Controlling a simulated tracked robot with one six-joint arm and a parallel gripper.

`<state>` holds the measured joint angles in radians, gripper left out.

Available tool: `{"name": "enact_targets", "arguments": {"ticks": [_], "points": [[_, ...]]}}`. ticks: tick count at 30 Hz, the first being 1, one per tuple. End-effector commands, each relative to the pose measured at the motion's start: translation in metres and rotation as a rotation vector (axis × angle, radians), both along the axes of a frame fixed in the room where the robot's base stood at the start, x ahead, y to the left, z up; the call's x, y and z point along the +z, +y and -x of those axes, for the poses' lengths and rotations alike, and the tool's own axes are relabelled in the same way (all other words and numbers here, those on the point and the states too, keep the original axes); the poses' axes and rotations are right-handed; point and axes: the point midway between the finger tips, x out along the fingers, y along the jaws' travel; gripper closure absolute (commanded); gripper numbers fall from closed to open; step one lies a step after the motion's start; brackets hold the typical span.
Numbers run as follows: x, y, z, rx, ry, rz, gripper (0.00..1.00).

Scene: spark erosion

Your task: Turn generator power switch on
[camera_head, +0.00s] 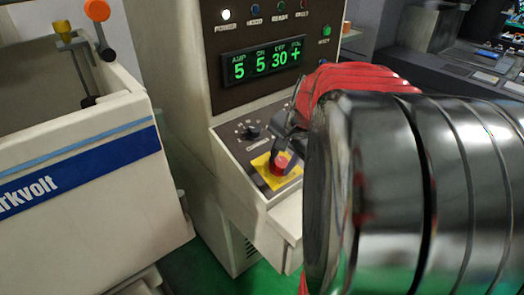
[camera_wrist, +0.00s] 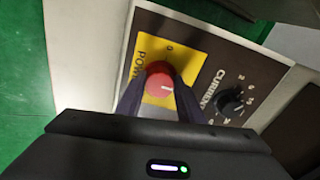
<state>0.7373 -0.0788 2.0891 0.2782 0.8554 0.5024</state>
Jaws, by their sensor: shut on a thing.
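The generator power switch is a red round knob (camera_head: 281,163) on a yellow plate (camera_head: 262,172) on the generator's sloping panel. In the wrist view the red knob (camera_wrist: 159,83) sits between my two dark fingers, with a white mark on its face. The yellow plate (camera_wrist: 146,46) there shows a "0" and part of the word "POWER". My gripper (camera_head: 279,165) reaches down from the right and is shut on the knob; it also shows in the wrist view (camera_wrist: 160,85). My fingers and gripper body hide part of the plate and its lettering.
A black current knob (camera_wrist: 230,101) sits beside the plate. The generator's green display (camera_head: 264,61) reads 5, 5, 30, +, with a lit white lamp (camera_head: 226,14) above. A pale machine tank (camera_head: 80,185) stands left. My arm blocks the right side.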

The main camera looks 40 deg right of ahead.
Motion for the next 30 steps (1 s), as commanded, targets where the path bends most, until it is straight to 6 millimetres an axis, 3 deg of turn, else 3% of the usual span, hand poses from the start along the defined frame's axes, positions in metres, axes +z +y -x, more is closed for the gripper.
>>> {"name": "enact_targets", "arguments": {"ticks": [13, 14, 15, 22, 30], "points": [[-0.0015, 0.0013, 0.001, -0.014, 0.004, -0.01, 0.88], [-0.0015, 0.0013, 0.001, -0.014, 0.004, -0.01, 0.65], [-0.0015, 0.0013, 0.001, -0.014, 0.004, -0.01, 0.63], [-0.0009, 0.0008, 0.0005, -0.013, 0.002, -0.008, 0.47], [0.0007, 0.0004, 0.0004, -0.014, 0.001, -0.006, 0.47]]}}
